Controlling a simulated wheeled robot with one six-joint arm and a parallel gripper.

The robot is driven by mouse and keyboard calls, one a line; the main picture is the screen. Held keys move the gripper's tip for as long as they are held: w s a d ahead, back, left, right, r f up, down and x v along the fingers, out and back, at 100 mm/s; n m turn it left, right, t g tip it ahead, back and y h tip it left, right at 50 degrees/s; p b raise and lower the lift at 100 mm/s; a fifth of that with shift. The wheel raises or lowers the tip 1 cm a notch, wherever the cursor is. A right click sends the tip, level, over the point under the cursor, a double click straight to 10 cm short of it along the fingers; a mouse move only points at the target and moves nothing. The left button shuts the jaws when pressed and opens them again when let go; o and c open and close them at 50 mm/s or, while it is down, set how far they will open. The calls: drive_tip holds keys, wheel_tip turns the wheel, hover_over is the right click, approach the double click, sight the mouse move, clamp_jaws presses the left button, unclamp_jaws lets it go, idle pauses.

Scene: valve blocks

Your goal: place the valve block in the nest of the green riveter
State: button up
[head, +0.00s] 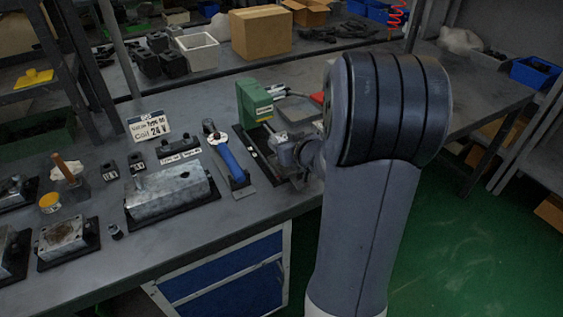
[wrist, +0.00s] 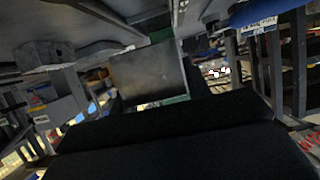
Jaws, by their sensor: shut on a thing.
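The green riveter (head: 255,103) stands on the bench, left of my arm; its nest cannot be made out. My gripper (head: 297,172) is just right of and in front of the riveter, low over the bench and partly hidden by my arm. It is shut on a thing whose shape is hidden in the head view. In the wrist view a grey flat-faced block (wrist: 148,75) shows beyond the dark gripper body; I take it for the valve block, though the picture is dark. Whether it touches the riveter cannot be told.
A large silver block (head: 168,190) lies on a dark mat, with a blue-handled tool (head: 228,160) between it and the riveter. A label card (head: 150,128) stands behind. Smaller metal blocks (head: 66,236) sit at the left. A cardboard box (head: 261,32) is at the back.

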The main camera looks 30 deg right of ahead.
drive_tip(key=shift+f+b, duration=0.8)
drive_tip(key=shift+f, duration=1.45)
drive_tip(key=shift+f, duration=0.15)
drive_tip(key=o, duration=1.3)
drive_tip(key=shift+c, duration=0.2)
drive_tip(key=shift+s+r, duration=0.1)
drive_tip(key=shift+r, duration=0.15)
drive_tip(key=p+v, duration=0.2)
drive_tip(key=v, duration=0.9)
drive_tip(key=shift+p, duration=0.35)
drive_tip(key=shift+s, duration=0.45)
